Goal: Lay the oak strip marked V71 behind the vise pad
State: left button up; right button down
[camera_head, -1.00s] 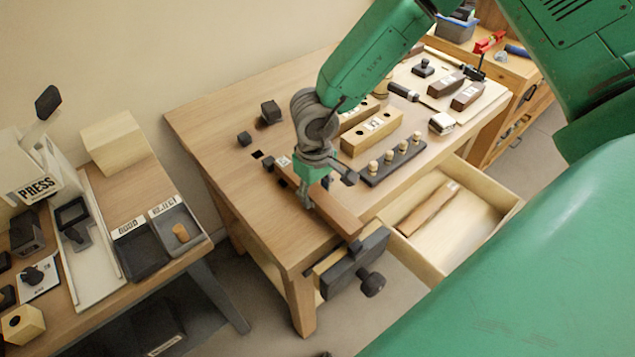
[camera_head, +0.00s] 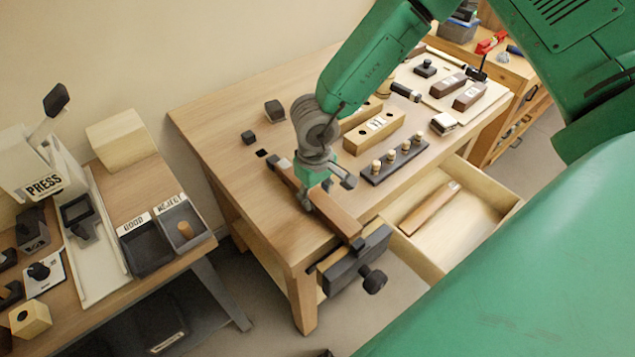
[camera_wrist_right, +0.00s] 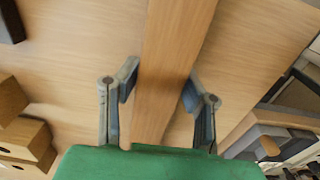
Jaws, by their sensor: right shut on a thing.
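A long brown wooden strip (camera_head: 342,218) lies along the left front part of the bench, between a dark piece at its far end and the dark vise (camera_head: 350,262) at the front edge. My right gripper (camera_head: 326,193) comes down over it, shut on it. In the right wrist view the two fingers (camera_wrist_right: 160,90) stand on either side of the strip (camera_wrist_right: 176,35). No V71 mark is readable on it, and the gripper hides part of it. I cannot make out a separate vise pad. My left gripper is not in view.
A dark peg rack (camera_head: 393,163) and wooden blocks (camera_head: 374,132) stand right of the gripper. The bench's left side is mostly clear. A press table (camera_head: 140,190) stands at left.

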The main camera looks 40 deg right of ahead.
jog(key=shift+a, duration=0.2)
jog(key=shift+d+p, duration=0.3)
jog(key=shift+p, duration=0.05)
jog(key=c, duration=1)
grip_release()
jog(key=shift+f, duration=0.1)
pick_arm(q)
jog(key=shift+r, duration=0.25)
pick_arm(e)
jog(key=shift+o, duration=0.2)
jog(key=shift+a, duration=0.15)
jog(key=shift+o, duration=0.9)
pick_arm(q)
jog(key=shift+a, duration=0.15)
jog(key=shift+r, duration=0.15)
